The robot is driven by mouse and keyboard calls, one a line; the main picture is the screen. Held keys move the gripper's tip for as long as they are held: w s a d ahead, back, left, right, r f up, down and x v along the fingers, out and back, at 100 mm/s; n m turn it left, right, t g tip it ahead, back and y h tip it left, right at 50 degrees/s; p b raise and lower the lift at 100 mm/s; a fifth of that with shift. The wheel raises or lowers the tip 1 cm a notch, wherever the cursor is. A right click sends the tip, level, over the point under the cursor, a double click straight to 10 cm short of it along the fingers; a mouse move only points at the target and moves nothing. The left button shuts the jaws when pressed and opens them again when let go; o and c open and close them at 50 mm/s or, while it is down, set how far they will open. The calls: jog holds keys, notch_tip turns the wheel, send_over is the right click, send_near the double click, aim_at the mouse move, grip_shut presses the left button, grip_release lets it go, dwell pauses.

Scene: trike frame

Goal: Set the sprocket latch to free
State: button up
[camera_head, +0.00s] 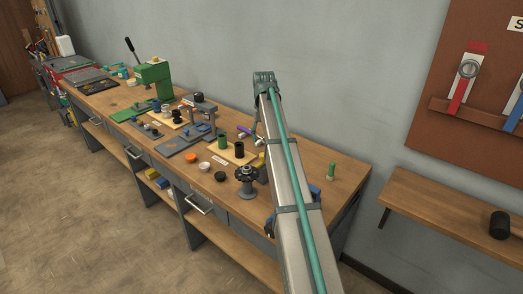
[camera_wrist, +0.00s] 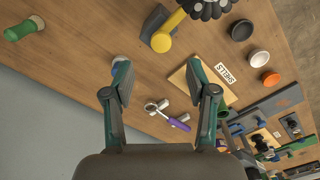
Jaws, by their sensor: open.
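The dark toothed sprocket (camera_head: 247,174) stands on a round base on the workbench. It shows partly at the top edge of the wrist view (camera_wrist: 210,8). Beside it, a yellow lever with a round end (camera_wrist: 162,41) sits by a dark grey block (camera_wrist: 153,20); this looks like the latch. In the head view its yellow part (camera_head: 262,160) shows just right of the sprocket, partly hidden by my arm. My gripper (camera_wrist: 160,76) is open and empty above the bench. The lever lies ahead of its fingertips, between their lines, apart from them.
A wooden board labelled SHELLS (camera_wrist: 206,92) lies under the right finger. A purple-handled tool (camera_wrist: 174,122) lies between the fingers' lower parts. A green-handled piece (camera_wrist: 24,29) stands apart at left. Black, white and orange cups (camera_wrist: 271,77) stand beyond the board. Bare wood lies left of the lever.

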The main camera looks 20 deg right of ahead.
aim_at(263, 154)
notch_tip(263, 154, down, 8)
jog(key=shift+r+p, duration=0.2)
jog(key=shift+p, duration=0.75)
jog(key=shift+w, duration=0.1)
grip_shut()
